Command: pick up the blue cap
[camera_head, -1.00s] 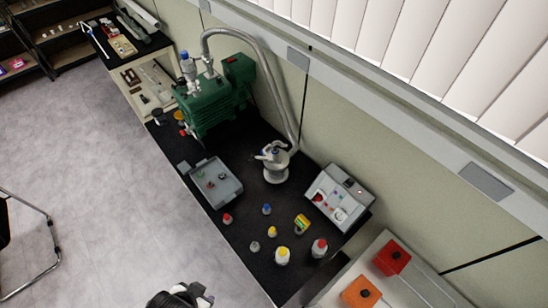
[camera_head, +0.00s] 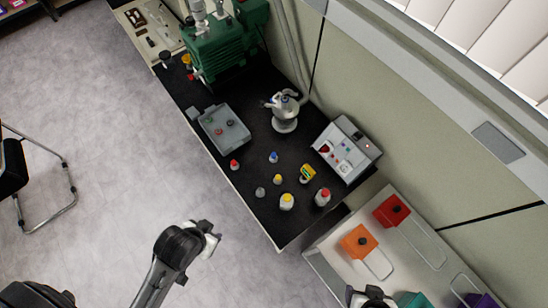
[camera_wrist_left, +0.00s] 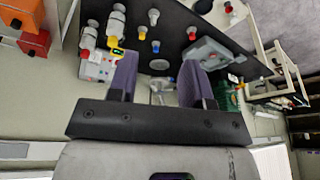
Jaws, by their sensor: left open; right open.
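The blue cap (camera_head: 273,155) sits on a small pale bottle on the black bench top (camera_head: 255,225), among other small capped bottles. It also shows in the left wrist view (camera_wrist_left: 155,44), beyond and between my left fingers. My left gripper (camera_wrist_left: 158,82) is open and empty, with two purple-grey finger pads apart and the cap well away from them. My left arm (camera_head: 170,255) comes in from the lower left in the head view, over the floor, short of the bench. My right gripper (camera_head: 371,294) is open at the bottom edge, partly cut off.
Close around lie a red-capped bottle (camera_head: 234,165), a yellow-capped one (camera_head: 278,179) and larger bottles (camera_head: 287,202). Orange (camera_head: 359,242) and red boxes (camera_head: 392,211) stand right.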

